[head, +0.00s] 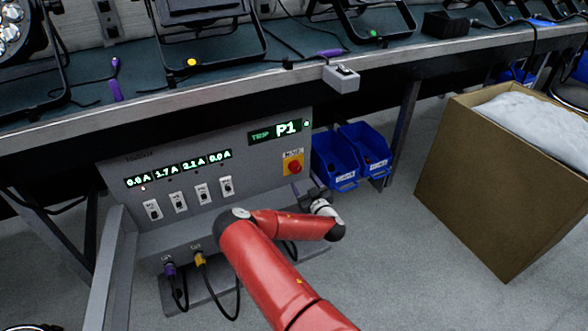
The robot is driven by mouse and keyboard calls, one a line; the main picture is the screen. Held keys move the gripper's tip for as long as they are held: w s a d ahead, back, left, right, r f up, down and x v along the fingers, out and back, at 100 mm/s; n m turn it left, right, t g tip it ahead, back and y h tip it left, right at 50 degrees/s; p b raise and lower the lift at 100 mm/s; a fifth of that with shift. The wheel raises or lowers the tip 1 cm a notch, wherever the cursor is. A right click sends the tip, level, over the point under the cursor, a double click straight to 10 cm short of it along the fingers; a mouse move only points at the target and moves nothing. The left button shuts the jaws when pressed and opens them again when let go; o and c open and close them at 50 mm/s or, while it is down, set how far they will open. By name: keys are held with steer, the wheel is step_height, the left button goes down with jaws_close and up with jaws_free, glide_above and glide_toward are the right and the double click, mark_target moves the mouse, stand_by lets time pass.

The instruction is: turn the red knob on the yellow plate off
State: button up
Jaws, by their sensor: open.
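The red knob (295,168) sits on a small yellow plate (287,158) at the right side of the grey panel (240,165), under the bench. A label above the plate looks like "MAIN". My gripper (318,194) is just below and to the right of the knob, apart from it in the picture. It is small and partly hidden by my wrist, and it is open with nothing seen between its fingers. The panel's displays are lit: "TRIP P1" (275,132) and a row of current readings (178,168).
Several white switches (178,202) line the panel. Purple (170,268) and yellow (199,258) plugs hang below. Blue bins (335,160) stand right of the panel, close to my gripper. A cardboard box (490,190) stands further right. The bench edge (240,93) overhangs the panel.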

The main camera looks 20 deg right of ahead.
mark_target(297, 170)
steer(key=w, duration=0.7)
steer(key=shift+w+d, duration=0.1)
steer(key=c, duration=1)
